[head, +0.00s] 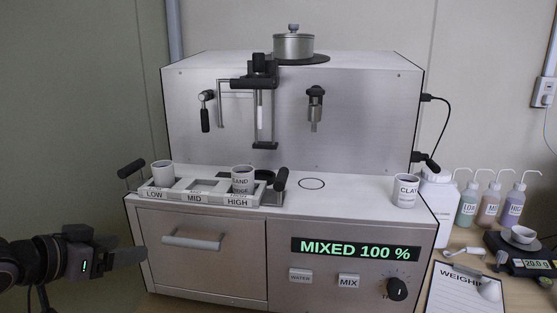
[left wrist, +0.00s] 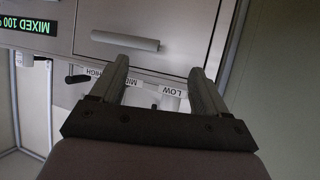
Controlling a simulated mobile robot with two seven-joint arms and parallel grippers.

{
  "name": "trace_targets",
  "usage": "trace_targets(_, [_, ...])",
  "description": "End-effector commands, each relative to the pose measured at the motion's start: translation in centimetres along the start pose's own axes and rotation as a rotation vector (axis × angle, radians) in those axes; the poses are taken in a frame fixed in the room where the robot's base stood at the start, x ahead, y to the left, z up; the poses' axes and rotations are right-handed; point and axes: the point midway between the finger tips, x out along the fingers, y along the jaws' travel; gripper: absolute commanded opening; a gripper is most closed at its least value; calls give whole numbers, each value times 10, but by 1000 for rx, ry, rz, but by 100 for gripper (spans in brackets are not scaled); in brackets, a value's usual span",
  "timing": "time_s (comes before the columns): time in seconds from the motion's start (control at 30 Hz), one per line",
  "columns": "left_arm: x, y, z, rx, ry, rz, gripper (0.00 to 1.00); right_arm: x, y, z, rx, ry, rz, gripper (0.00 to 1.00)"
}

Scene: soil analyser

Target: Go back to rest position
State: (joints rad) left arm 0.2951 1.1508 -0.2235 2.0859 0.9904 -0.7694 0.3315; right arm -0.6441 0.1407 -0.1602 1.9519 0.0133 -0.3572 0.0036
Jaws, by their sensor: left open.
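My left gripper (head: 128,257) is at the lower left in the head view, in front of the analyser's left front corner. Its fingers point right, toward the drawer front. In the left wrist view its two fingers (left wrist: 158,85) are apart with nothing held between them. The soil analyser (head: 300,110) stands on the table with its display (head: 355,250) reading MIXED 100 %. My right gripper is in neither view.
The drawer handle (head: 193,240) is right of my left gripper. A rack (head: 190,198) marked LOW, MID, HIGH holds cups in LOW and HIGH. A CLAY cup (head: 405,191) stands at the right. Bottles (head: 468,205) and a scale (head: 518,255) are farther right.

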Motion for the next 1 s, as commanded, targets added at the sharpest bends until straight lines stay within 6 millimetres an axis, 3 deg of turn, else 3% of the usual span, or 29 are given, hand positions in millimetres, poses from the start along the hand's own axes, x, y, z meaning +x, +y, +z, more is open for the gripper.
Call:
trace_targets(0.1, [28,19,51,-24,-1,25,75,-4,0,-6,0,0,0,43])
trace_targets(0.3, [52,54,137,-47,-3,12,75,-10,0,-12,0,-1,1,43])
trace_targets(0.47, [51,88,209,-65,-32,-26,75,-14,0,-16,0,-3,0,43])
trace_targets(0.6, [38,121,267,-71,-75,-71,75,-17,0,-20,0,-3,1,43])
trace_targets(0.8, [14,159,323,-60,-140,-126,75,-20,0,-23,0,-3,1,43])
trace_targets(1.0, [3,172,340,-48,-165,-146,75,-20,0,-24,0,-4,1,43])
